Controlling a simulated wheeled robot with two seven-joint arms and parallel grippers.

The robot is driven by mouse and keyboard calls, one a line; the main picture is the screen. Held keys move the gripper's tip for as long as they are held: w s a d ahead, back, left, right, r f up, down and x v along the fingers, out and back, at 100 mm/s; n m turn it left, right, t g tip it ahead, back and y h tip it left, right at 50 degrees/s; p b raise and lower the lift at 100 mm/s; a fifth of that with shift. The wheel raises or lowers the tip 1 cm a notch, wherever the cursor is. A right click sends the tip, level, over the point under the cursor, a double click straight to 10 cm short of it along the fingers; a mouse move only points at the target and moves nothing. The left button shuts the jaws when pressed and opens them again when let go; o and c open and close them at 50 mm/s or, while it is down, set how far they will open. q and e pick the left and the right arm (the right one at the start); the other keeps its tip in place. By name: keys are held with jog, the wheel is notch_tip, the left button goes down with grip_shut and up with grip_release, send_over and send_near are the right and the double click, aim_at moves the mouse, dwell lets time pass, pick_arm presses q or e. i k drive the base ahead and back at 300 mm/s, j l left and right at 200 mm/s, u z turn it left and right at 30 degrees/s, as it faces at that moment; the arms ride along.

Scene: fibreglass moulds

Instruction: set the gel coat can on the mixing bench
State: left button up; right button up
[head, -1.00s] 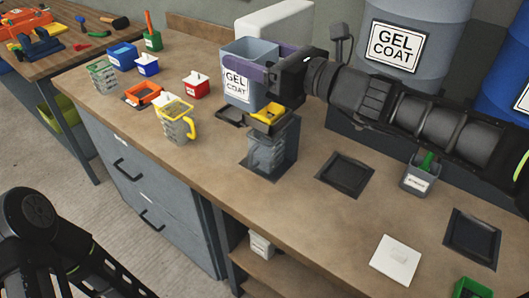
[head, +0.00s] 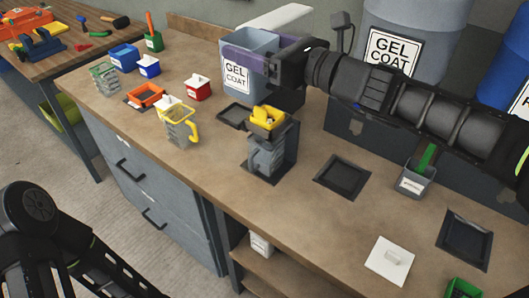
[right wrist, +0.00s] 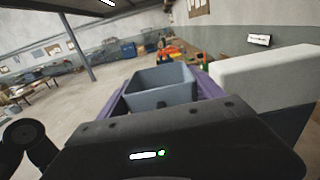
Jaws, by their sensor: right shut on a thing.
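The gel coat can (head: 236,75) is a blue-grey, square, open-topped container with a white GEL COAT label. My right gripper (head: 252,58) has purple fingers and is shut on it, one finger along each side. The can is upright at the back of the wooden mixing bench (head: 325,240); whether its base touches the bench is hard to tell. In the right wrist view the can's rim (right wrist: 160,84) shows between the purple fingers and it looks empty from here. My left arm is at the lower left of the head view, its gripper out of frame.
A dark stand with a yellow-topped container (head: 268,130) is just in front of the can. A dark flat tray (head: 236,117) lies near it. A yellow-handled jug (head: 180,128), small coloured containers and a white box (right wrist: 265,75) are nearby. Bare bench lies front-centre.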

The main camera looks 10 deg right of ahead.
aim_at(323, 223)
jog(key=k+j, duration=0.35)
jog(key=j, duration=0.3)
jog(key=k+j, duration=0.2)
jog(key=j, duration=0.1)
